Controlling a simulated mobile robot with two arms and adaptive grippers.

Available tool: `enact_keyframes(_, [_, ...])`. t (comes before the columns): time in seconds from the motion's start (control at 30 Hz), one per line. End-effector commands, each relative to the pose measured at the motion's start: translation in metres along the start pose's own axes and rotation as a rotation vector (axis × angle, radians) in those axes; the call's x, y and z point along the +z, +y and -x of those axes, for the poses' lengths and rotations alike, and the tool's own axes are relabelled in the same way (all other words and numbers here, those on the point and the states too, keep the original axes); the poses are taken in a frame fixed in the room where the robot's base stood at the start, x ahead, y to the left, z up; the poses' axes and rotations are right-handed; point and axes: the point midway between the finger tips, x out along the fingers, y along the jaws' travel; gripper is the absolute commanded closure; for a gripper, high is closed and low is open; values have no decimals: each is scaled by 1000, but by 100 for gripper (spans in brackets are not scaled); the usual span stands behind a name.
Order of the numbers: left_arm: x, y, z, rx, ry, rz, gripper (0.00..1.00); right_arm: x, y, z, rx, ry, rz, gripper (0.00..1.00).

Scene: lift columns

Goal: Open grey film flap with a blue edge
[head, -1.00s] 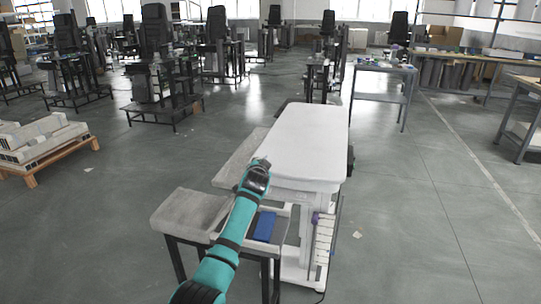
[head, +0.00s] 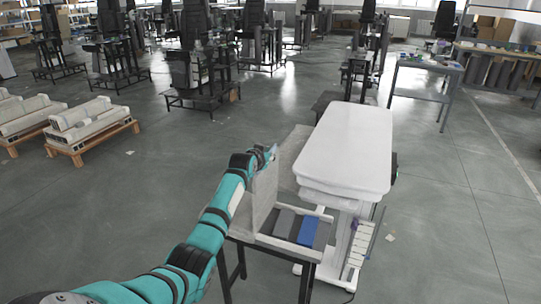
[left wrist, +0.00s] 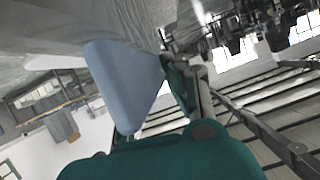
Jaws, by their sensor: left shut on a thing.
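The grey film flap (head: 265,192) stands raised, near upright, at the left side of an open tray on a dark-legged stand. My left gripper (head: 265,154) is at its top edge and shut on it. In the left wrist view, wrinkled grey film (left wrist: 75,22) fills the top left, and a pale blue piece (left wrist: 125,80), seemingly its blue edge, hangs below it close to the camera. The fingertips are mostly hidden in both views. Inside the tray (head: 290,249) lie a blue block (head: 309,231) and a dark grey block (head: 285,222). My right gripper is not in view.
A white padded table (head: 345,148) stands right of the tray, with a grey sheet (head: 288,152) beside it. White stacked pieces on a wooden pallet (head: 92,142) lie left. Workstations and shelves line the back.

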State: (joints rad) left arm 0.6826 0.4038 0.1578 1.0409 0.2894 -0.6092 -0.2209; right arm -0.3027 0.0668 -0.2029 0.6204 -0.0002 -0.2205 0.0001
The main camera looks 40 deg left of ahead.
Motion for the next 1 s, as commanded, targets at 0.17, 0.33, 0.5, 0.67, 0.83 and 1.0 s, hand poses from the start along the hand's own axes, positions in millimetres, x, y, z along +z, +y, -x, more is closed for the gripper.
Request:
enact_keyframes(0.17, [3, -5, 0, -3, -8, -8, 100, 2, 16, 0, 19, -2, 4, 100])
enact_keyframes(0.33, [3, -6, 0, -3, -8, -9, 100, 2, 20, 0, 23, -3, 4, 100])
enact_keyframes(0.5, [3, -6, 0, -3, -8, -10, 100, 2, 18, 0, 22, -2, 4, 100])
enact_keyframes(0.67, [2, -5, 0, -3, -7, -9, 76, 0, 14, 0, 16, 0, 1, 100])
enact_keyframes(0.83, [1, -5, 0, -2, -4, -7, 69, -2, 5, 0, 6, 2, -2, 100])
enact_keyframes(1.0, [1, -5, 1, -2, -3, -6, 69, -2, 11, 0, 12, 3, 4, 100])
